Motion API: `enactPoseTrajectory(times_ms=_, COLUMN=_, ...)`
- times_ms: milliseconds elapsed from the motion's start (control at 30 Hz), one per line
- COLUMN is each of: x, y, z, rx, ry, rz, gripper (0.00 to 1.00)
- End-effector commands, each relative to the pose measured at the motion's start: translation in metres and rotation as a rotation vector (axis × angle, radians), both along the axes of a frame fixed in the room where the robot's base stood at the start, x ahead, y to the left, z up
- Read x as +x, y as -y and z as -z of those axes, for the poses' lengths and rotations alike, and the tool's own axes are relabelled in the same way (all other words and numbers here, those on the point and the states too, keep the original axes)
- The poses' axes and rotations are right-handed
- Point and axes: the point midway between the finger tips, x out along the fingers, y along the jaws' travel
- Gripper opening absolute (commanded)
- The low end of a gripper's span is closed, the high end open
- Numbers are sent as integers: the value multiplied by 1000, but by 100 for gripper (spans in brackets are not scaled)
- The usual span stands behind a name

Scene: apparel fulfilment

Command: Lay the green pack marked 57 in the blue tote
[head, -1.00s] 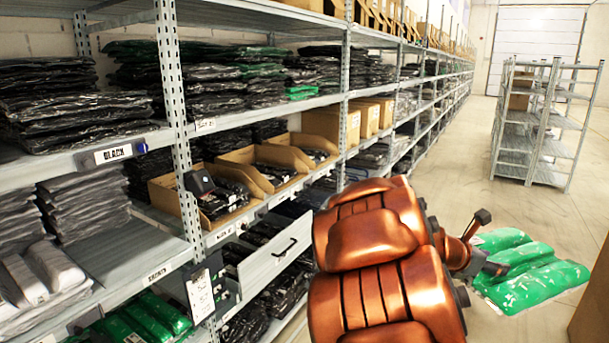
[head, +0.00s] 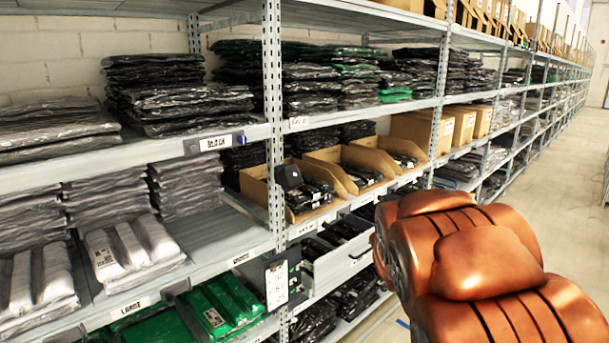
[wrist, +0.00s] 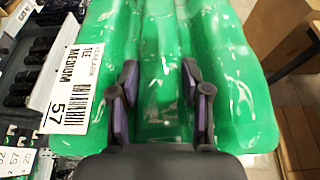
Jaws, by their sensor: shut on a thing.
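The green pack (wrist: 240,110), glossy and ribbed, fills most of the wrist view. Its white label (wrist: 72,85) reads MEDIUM and 57. My gripper (wrist: 160,78) is shut on the pack, with its two fingers pressed on either side of a raised ridge. In the head view the gripper and the held pack are out of sight; only my copper arm shows at lower right. I see no blue tote in either view.
Shelving (head: 215,142) with dark, grey and green packs runs along the left and into the distance. Open cardboard bins (head: 345,175) and a pulled-out drawer (head: 340,262) are on it. Clear floor (head: 560,190) lies at the right. A brown table or box edge (wrist: 285,35) shows in the wrist view.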

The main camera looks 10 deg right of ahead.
Motion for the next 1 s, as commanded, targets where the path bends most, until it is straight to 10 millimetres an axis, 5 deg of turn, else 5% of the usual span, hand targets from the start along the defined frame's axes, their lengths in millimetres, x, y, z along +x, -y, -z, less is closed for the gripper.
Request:
enactPoseTrajectory(times_ms=300, x=72, y=-119, z=7, rx=9, ry=4, rz=-313, gripper=5)
enactPoseTrajectory(times_ms=700, x=115, y=-271, z=16, rx=25, ry=11, rz=-663, gripper=5)
enactPoseTrajectory(times_ms=1000, x=119, y=-311, z=18, rx=30, ry=13, rz=-752, gripper=5)
